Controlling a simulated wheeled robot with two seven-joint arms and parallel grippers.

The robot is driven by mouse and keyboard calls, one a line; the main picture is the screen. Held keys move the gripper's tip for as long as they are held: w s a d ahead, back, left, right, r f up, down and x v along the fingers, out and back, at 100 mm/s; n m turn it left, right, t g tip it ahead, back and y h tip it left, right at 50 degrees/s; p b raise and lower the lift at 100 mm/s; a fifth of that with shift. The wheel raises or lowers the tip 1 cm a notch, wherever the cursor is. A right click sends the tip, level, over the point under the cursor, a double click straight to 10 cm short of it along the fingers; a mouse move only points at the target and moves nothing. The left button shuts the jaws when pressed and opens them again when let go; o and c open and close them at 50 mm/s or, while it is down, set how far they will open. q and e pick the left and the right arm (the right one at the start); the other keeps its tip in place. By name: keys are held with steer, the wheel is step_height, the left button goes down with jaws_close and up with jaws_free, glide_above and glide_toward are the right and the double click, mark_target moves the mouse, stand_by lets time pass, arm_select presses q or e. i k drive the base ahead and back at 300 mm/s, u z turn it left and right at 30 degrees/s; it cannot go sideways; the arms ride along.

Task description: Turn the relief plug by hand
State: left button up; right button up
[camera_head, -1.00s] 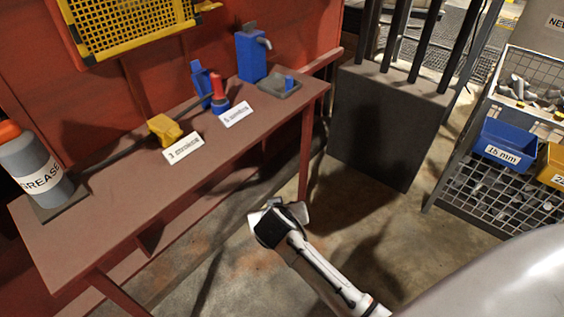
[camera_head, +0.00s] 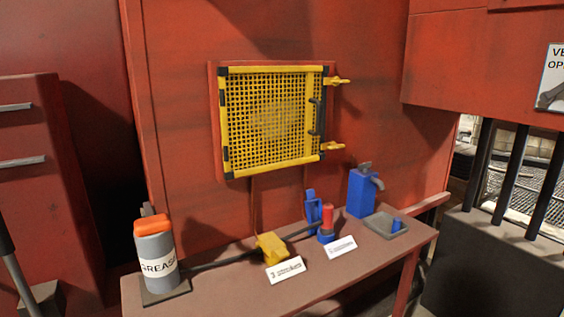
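I cannot tell for sure which part is the relief plug. On the bench (camera_head: 230,290) stands a small blue fitting with a red upright top (camera_head: 327,218), behind a white label (camera_head: 341,247) too small to read. A blue upright piece (camera_head: 312,207) is just to its left. A yellow block (camera_head: 271,246) sits further left, behind another white label (camera_head: 285,269). A blue box with a spout (camera_head: 361,193) and a grey tray (camera_head: 386,226) holding a small blue piece are to the right. Neither of my grippers is in view.
A grey grease canister with an orange top (camera_head: 155,251) stands at the bench's left end. A yellow mesh guard (camera_head: 270,121) with yellow latches hangs on the red wall above. A dark block with upright bars (camera_head: 490,270) is at right. The bench front is clear.

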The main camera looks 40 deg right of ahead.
mark_target(362, 167)
steer(key=u, duration=1.35)
steer(key=k, duration=1.25)
steer(key=z, duration=1.75)
steer(key=i, duration=0.35)
steer(key=u, duration=0.05)
